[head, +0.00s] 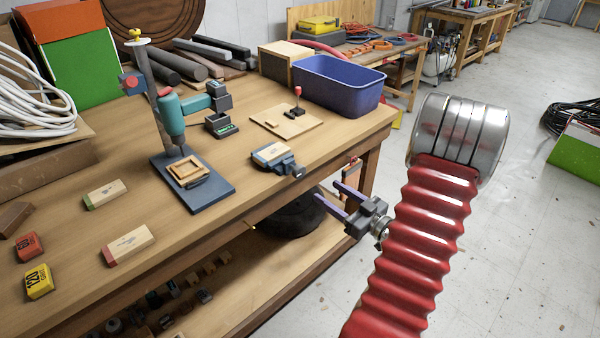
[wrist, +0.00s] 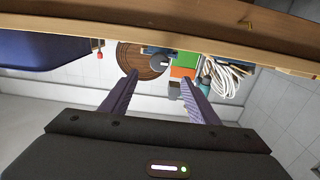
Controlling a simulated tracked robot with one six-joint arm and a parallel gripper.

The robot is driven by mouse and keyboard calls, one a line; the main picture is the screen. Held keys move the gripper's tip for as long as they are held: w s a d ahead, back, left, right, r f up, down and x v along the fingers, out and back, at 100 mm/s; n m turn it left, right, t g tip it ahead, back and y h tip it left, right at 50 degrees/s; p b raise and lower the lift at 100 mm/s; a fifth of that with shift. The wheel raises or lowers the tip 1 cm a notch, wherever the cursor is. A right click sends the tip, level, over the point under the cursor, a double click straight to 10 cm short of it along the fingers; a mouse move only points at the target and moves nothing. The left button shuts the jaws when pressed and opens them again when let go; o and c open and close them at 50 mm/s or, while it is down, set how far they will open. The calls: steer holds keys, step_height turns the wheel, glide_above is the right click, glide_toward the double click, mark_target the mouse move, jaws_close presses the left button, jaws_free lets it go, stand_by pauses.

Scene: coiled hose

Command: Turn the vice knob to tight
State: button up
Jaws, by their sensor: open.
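The small blue-grey vice (head: 283,163) sits near the front edge of the workbench in the head view, with a pale wooden block (head: 270,152) at its top. Its knob (head: 298,172) appears as a small dark end at the vice's front right, too small to read its setting. My gripper (head: 327,191) is open and empty, off the bench's front edge, to the right of and lower in the picture than the vice. In the wrist view its two purple fingers (wrist: 159,80) stand apart with nothing between them. I cannot make out the vice in the wrist view.
The workbench (head: 220,225) carries a drill press (head: 172,115) left of the vice, a board with a red-knobbed lever (head: 290,125) behind it, and a blue bin (head: 338,85) at back right. Wooden blocks (head: 128,243) lie at front left. The floor (head: 530,230) at right is open.

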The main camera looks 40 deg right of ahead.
mark_target(302, 173)
stand_by(0.4)
steer(key=w, duration=1.3)
steer(key=shift+w+a, duration=0.15)
steer(key=shift+w, duration=0.25)
steer(key=shift+c, duration=0.3)
steer(key=c, duration=1)
